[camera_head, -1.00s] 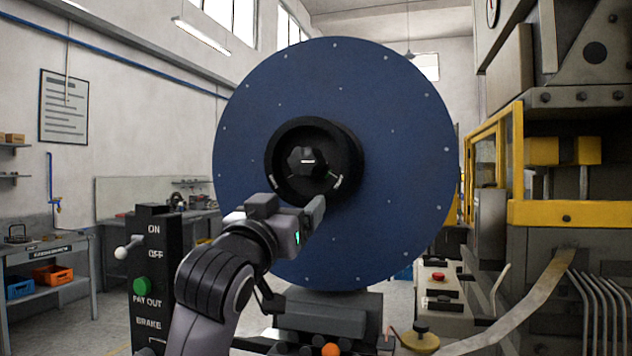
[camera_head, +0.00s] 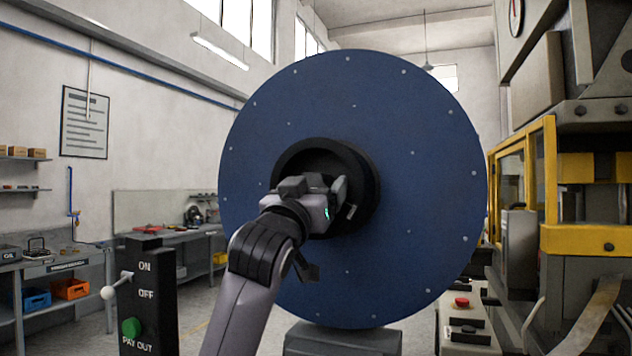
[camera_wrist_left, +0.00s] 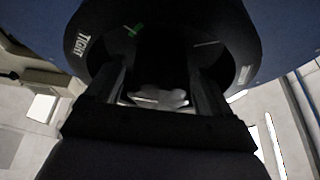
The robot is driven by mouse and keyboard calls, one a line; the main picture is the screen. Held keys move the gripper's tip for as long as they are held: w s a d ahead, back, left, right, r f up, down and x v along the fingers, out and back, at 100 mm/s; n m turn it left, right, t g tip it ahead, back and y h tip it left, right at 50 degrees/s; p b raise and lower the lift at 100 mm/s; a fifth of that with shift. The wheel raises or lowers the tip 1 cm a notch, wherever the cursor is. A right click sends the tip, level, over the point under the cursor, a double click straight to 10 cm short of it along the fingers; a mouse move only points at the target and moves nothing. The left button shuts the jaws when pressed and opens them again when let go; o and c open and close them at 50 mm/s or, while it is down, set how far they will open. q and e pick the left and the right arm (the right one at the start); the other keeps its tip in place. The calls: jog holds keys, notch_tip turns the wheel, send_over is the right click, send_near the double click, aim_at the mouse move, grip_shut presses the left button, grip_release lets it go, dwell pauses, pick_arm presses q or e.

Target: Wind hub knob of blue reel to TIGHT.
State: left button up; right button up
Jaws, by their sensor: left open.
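The blue reel (camera_head: 420,130) stands upright in the middle of the head view, a big disc with small pale dots. At its centre is a black round hub (camera_head: 366,172). My left gripper (camera_head: 334,196) is at the mouth of the hub and covers the knob there. In the left wrist view, its open fingers (camera_wrist_left: 158,72) stand on either side of the dark hub knob (camera_wrist_left: 162,48); whether they touch it is unclear. The word TIGHT (camera_wrist_left: 83,46) is on the hub ring at left, with a green mark (camera_wrist_left: 133,31) near the top. A label at right is unreadable. My right gripper is out of view.
A black control post (camera_head: 148,300) with a white lever and green button stands at left, near my left arm. A yellow-framed machine (camera_head: 590,238) stands close at right. A workbench (camera_head: 165,232) and shelves line the back left.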

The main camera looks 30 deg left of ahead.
pick_arm(q)
jog(key=shift+w+r, duration=0.1)
jog(key=shift+w, duration=0.2)
jog(key=c, duration=1)
jog(key=shift+o, duration=0.2)
jog(key=shift+a+m, duration=0.1)
jog(key=shift+m, duration=0.3)
jog(key=shift+m+h, duration=1.05)
jog(key=shift+m, duration=0.8)
jog(key=shift+m+h, duration=1.05)
jog(key=shift+m, duration=1.1)
